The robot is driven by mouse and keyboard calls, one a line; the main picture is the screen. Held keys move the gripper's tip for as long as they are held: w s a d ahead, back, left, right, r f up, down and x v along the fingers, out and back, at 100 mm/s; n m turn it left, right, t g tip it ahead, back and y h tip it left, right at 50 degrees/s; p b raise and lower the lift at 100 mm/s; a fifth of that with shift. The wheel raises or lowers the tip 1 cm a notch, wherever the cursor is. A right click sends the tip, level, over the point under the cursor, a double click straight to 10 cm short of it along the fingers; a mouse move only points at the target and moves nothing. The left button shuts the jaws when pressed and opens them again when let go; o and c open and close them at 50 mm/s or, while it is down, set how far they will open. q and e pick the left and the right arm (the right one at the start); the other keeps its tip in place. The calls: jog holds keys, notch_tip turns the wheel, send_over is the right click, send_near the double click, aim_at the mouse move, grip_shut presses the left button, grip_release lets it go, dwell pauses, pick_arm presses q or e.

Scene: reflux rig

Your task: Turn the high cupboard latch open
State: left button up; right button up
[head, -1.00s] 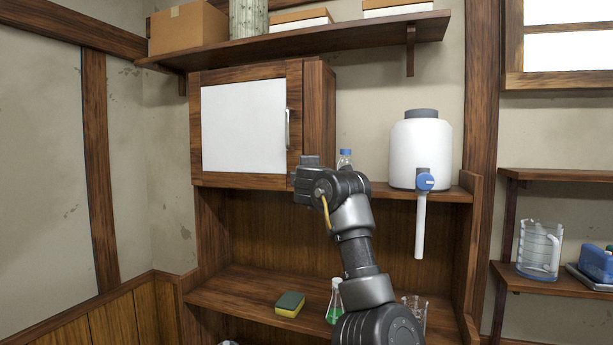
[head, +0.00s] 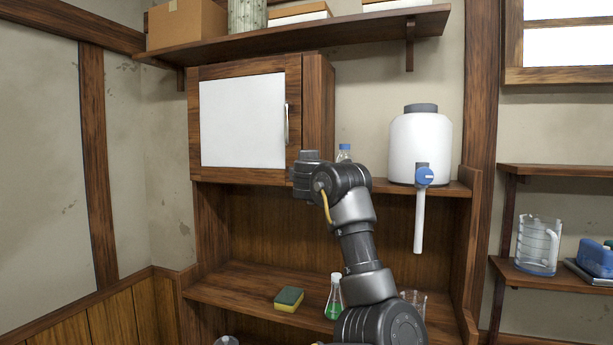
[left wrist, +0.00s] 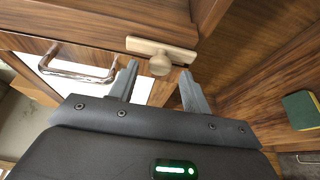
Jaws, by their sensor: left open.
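The wooden cupboard (head: 294,120) with a white door panel (head: 243,121) and an upright metal handle (head: 287,124) hangs on the wall in the head view, its door shut. In the left wrist view, the latch (left wrist: 140,45) is a pale wooden bar with a round knob (left wrist: 160,65), lying across the cupboard's wooden frame. My left gripper (left wrist: 159,69) is open, one finger to each side of the knob; I cannot tell whether they touch it. In the head view my left wrist hides the fingers and latch. My right gripper is not in view.
The door handle also shows in the left wrist view (left wrist: 77,70), left of the fingers. Below are a sponge (head: 289,299) and a green-filled flask (head: 334,300). A blue-capped bottle (head: 344,153) stands behind my arm; a white tank (head: 420,145) stands right.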

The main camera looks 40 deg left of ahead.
pick_arm(q)
jog(key=b+v, duration=0.4)
jog(key=v, duration=0.5)
jog(key=shift+s+d, duration=0.2)
jog(key=shift+s, duration=0.15)
